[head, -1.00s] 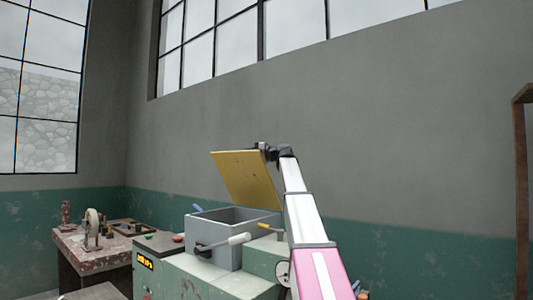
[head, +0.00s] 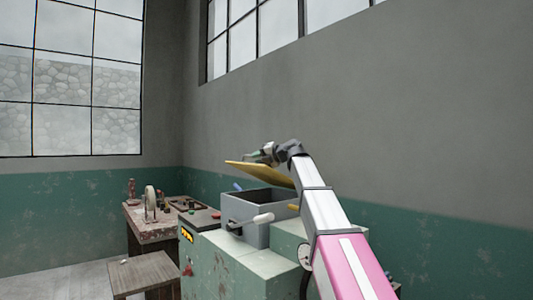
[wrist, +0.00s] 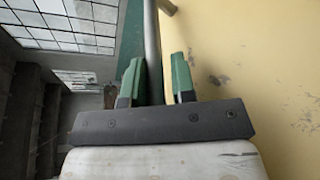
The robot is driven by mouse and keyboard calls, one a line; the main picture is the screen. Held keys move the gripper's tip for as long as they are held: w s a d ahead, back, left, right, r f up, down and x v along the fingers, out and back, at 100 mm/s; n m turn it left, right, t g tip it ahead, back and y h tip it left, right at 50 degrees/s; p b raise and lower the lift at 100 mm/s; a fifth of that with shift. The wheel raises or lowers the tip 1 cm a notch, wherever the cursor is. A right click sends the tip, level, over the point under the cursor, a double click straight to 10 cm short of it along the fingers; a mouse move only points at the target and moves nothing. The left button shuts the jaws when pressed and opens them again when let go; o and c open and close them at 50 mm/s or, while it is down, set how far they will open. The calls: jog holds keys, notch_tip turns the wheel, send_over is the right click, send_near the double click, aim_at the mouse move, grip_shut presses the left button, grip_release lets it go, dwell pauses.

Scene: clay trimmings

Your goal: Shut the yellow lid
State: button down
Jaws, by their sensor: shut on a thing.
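The yellow lid (head: 250,168) is hinged above an open grey box (head: 240,206) and stands partly raised, at a shallow tilt. Its yellow face, with a few worn patches, fills the right side of the wrist view (wrist: 275,60). My gripper (head: 262,154) is at the lid's upper side in the head view. In the wrist view the green fingers of my gripper (wrist: 157,80) are on either side of a grey bar (wrist: 151,40), which runs along the lid as its handle. The gripper is shut on this bar. The hinge is hidden.
The box sits on a worn green cabinet (head: 215,260) and has a lever with a white grip (head: 263,218) at its front. A cluttered workbench (head: 150,226) stands to the left, with a wooden stool (head: 145,272) before it.

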jog(key=shift+s+a+f, duration=0.4)
jog(key=shift+a+f, duration=0.1)
jog(key=shift+a, duration=0.05)
jog(key=c, duration=1.1)
grip_release()
jog(key=shift+a+n, duration=0.15)
jog(key=shift+n, duration=0.15)
jog(key=shift+d, duration=0.2)
jog(key=shift+s+d, duration=0.1)
jog(key=shift+d, duration=0.1)
notch_tip(320, 180, up, 2)
send_over(271, 172)
jog(key=d, duration=0.3)
jog(key=shift+w+a, duration=0.25)
jog(key=shift+w, duration=0.05)
